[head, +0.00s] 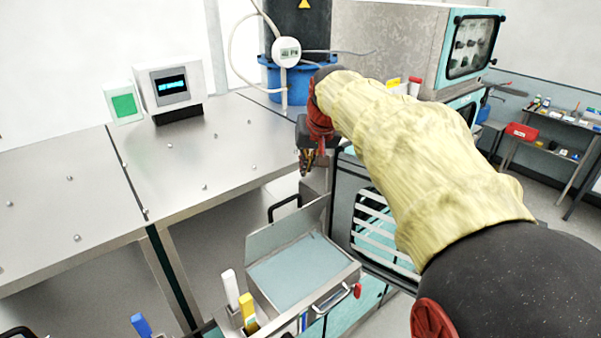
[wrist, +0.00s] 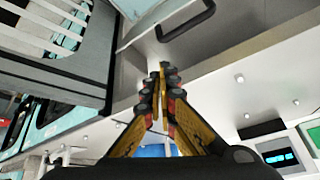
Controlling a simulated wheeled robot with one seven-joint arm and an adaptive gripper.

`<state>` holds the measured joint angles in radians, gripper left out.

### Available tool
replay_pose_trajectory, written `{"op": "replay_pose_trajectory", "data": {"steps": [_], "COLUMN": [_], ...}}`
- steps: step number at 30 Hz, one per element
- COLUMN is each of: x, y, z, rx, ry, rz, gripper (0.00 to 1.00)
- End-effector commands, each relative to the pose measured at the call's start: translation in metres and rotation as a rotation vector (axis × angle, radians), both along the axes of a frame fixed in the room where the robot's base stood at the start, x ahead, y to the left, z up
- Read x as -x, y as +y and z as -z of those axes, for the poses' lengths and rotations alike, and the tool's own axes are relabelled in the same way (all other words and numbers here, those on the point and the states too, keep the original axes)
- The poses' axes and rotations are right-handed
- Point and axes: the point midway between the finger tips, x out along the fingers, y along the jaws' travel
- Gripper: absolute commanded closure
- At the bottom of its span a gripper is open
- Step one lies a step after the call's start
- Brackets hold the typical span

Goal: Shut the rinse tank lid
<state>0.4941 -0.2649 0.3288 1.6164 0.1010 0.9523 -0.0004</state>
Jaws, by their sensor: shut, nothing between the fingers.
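The rinse tank (head: 318,308) is a grey metal box with pale blue liquid (head: 300,272) in it. Its flat grey lid (head: 287,230) stands raised, near upright, along the tank's far side, so the tank is open. A black bar handle (head: 284,207) shows at the lid's upper edge. It also shows in the wrist view (wrist: 188,24), ahead of the fingertips. My gripper (head: 307,166) is above and beyond the lid, pointing down. Its fingertips (wrist: 160,78) are together and empty, apart from the handle.
A steel bench (head: 190,150) with small studs lies to the left, with a display box (head: 170,88) on it. A blue drum (head: 289,85) stands behind. A slatted cabinet (head: 372,235) is close on the right. White and yellow handled tools (head: 247,308) stand left of the tank.

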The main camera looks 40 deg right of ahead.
Motion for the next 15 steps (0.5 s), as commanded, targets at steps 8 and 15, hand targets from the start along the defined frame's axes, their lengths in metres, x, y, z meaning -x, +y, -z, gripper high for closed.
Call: {"op": "replay_pose_trajectory", "data": {"steps": [8,15], "x": [-0.018,-0.035], "y": [-0.005,-0.011], "z": [0.038,0.071], "rx": [-0.005,-0.004], "ry": [0.009,0.008], "rz": [-0.001,-0.001], "gripper": [1.0,1.0]}}
